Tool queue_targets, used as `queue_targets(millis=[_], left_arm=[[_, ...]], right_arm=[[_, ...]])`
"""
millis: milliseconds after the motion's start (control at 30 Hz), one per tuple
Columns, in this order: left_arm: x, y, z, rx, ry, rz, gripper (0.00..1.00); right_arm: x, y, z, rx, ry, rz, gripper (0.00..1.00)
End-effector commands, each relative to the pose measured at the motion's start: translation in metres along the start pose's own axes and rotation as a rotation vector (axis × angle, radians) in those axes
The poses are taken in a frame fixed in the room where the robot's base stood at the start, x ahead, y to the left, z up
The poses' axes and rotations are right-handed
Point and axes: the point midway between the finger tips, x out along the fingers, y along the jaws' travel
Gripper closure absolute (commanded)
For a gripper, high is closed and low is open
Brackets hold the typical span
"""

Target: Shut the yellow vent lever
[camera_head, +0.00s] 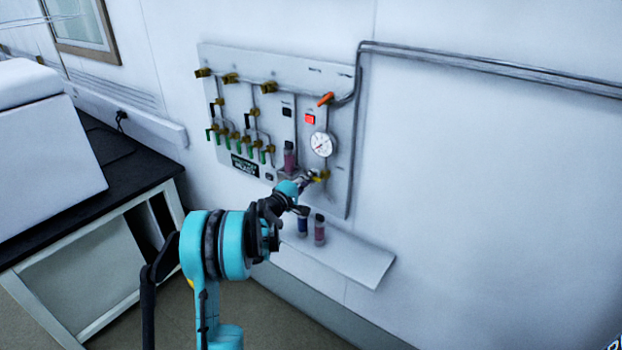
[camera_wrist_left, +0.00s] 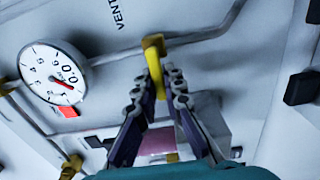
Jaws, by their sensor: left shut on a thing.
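The yellow vent lever (camera_wrist_left: 153,62) sticks out from a pipe fitting under the printed label "VENT" in the left wrist view. In the head view it is a small yellow part (camera_head: 322,175) low on the right side of the panel. My left gripper (camera_wrist_left: 157,82) is shut on the lever, with its two jointed fingers on either side of it. In the head view the left gripper (camera_head: 308,180) reaches up to the panel and partly hides the lever. My right gripper is in neither view.
The wall panel (camera_head: 335,90) carries a round gauge (camera_head: 321,144), a red-orange lever (camera_head: 326,99), a red indicator (camera_head: 310,118) and several green-handled valves. Below, a shelf (camera_head: 355,262) holds two small vials (camera_head: 319,229). A black-topped bench (camera_head: 130,180) stands at left.

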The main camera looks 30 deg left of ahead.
Motion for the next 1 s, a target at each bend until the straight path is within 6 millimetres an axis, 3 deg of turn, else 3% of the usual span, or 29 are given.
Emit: queue_targets(millis=[367,400,467,800,1000], left_arm=[[0.000,0.000,0.001,0.009,-0.001,-0.001,1.00],[0.000,0.000,0.001,0.009,-0.001,-0.001,0.85],[0.000,0.000,0.001,0.008,-0.001,-0.001,0.70],[-0.002,0.000,0.000,0.007,0.000,0.000,0.69],[-0.029,0.000,-0.001,0.007,0.002,0.000,0.69]], right_arm=[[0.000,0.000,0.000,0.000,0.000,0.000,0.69],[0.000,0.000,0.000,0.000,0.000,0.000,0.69],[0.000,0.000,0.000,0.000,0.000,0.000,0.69],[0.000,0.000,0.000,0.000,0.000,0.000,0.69],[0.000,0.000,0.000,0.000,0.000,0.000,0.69]])
